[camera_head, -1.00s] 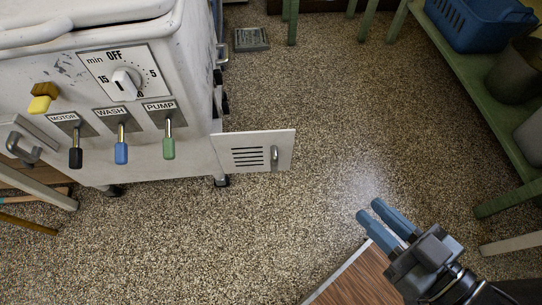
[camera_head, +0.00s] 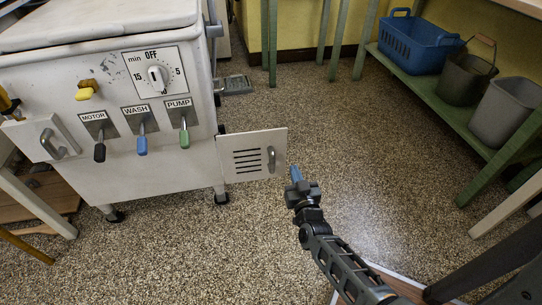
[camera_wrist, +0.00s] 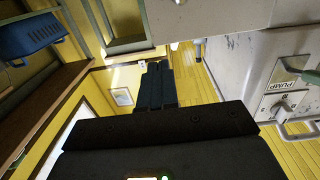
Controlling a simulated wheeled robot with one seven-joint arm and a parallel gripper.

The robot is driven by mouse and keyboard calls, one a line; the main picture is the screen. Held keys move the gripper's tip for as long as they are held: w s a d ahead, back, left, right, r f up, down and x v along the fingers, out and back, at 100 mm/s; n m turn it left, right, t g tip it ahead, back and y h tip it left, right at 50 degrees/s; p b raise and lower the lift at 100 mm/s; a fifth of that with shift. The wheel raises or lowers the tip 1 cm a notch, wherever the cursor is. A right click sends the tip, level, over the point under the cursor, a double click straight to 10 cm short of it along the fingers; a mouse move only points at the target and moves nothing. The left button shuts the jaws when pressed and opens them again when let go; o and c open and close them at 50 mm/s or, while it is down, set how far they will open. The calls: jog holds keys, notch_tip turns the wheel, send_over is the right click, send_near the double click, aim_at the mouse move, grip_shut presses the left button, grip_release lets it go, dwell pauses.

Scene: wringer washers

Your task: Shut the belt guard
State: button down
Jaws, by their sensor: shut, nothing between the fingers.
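The belt guard (camera_head: 240,166) is a white panel with dark louvre slots and a grey handle (camera_head: 271,159). In the head view it stands swung open, sticking out to the right from the washer's (camera_head: 160,150) lower right corner. My gripper (camera_head: 295,174) is just right of the guard's free edge, fingers together and empty. A small gap seems to show between them; contact cannot be judged. In the wrist view the blue-grey fingers (camera_wrist: 158,85) lie side by side, and a pale panel (camera_wrist: 215,17), apparently the guard, crosses the top.
The washer front carries a dial (camera_head: 158,76) and the motor, wash and pump levers. Another handled panel (camera_head: 46,138) juts out at its left. A green shelf (camera_head: 440,105) with a blue basket (camera_head: 412,42) and buckets stands right. The speckled floor between is mostly clear.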

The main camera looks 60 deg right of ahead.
aim_at(283, 135)
jog(key=b+x, duration=0.2)
jog(key=x, duration=0.4)
jog(key=b+x, duration=0.2)
jog(key=x, duration=0.5)
jog(key=shift+d+f+b, duration=0.15)
jog(key=shift+f+b, duration=0.1)
jog(key=shift+b, duration=0.1)
jog(key=shift+w+d+r, duration=0.1)
jog(key=shift+w+d, duration=0.3)
jog(key=shift+d, duration=0.05)
jog(key=shift+d, duration=0.1)
